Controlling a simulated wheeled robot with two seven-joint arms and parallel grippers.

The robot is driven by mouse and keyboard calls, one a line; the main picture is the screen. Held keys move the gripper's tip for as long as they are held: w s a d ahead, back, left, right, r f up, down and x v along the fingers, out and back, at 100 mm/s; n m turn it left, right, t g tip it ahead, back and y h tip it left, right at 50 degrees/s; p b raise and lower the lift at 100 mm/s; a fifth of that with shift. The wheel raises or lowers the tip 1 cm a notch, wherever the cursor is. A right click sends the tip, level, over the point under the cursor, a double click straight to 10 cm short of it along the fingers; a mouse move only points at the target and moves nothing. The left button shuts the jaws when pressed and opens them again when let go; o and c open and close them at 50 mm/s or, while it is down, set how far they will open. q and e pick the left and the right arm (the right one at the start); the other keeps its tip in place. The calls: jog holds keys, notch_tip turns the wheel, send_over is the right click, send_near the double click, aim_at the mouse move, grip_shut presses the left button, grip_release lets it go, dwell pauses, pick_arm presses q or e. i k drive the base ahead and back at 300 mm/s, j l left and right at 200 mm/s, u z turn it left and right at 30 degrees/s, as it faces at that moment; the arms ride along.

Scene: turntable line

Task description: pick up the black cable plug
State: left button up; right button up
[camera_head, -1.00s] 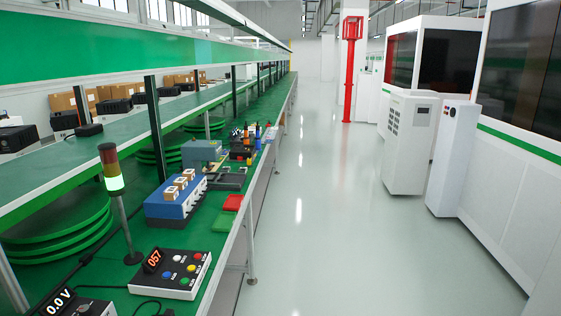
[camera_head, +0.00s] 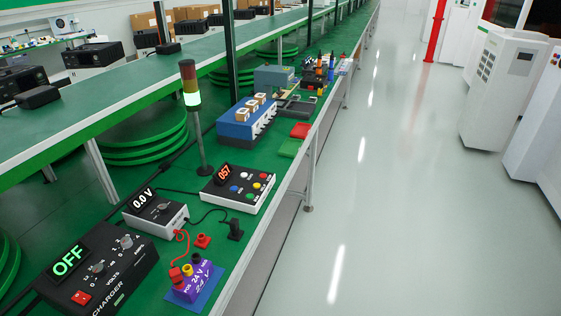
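The black cable plug (camera_head: 235,229) stands on the green bench top near its front edge, just below the button box. A thin black cable runs from it to the left, toward the 0.0 V meter. Nothing covers the plug. Neither of my grippers shows in the head view.
The voltmeter box (camera_head: 155,214), the black charger (camera_head: 97,273) and the purple 24 V block (camera_head: 195,281) stand nearby. A red plug (camera_head: 203,241) sits left of the black one. The button box (camera_head: 237,188) and signal lamp (camera_head: 191,95) stand behind. The floor (camera_head: 400,220) on the right is clear.

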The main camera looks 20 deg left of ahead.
aim_at(232, 225)
jog(key=u, duration=1.2)
